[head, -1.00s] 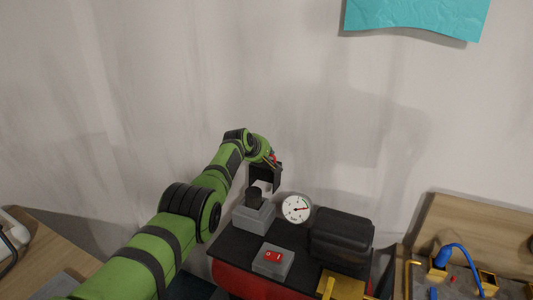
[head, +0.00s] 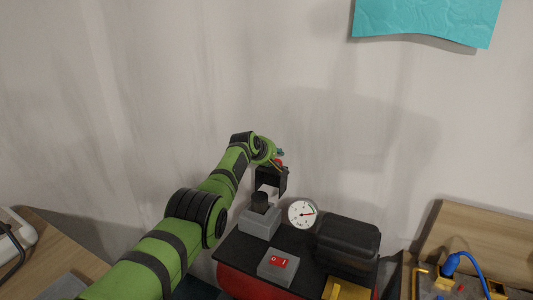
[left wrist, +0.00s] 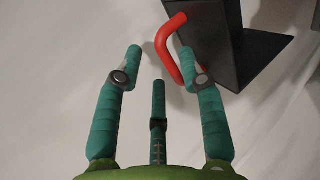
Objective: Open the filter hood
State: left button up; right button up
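A black box-like hood (head: 273,180) stands at the back left of the machine, near the wall. It also shows in the left wrist view (left wrist: 215,35), top right, with a bent red handle (left wrist: 168,38) on it. My left gripper (head: 280,157) is at the top of the hood in the head view. In the left wrist view its three teal fingers (left wrist: 160,60) are spread apart. The handle lies between them, close to the right finger and partly hidden by it; contact cannot be told. My right gripper is not in view.
The machine's black top (head: 247,244) carries a grey block with a black knob (head: 259,208), a round gauge (head: 302,213), a red switch (head: 278,263) and a black ribbed cover (head: 348,244). A wooden board (head: 480,230) stands at right. The wall is close behind.

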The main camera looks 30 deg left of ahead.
pick_arm(q)
jog(key=shift+s, duration=0.1)
jog(key=v, duration=1.2)
dwell(0.5)
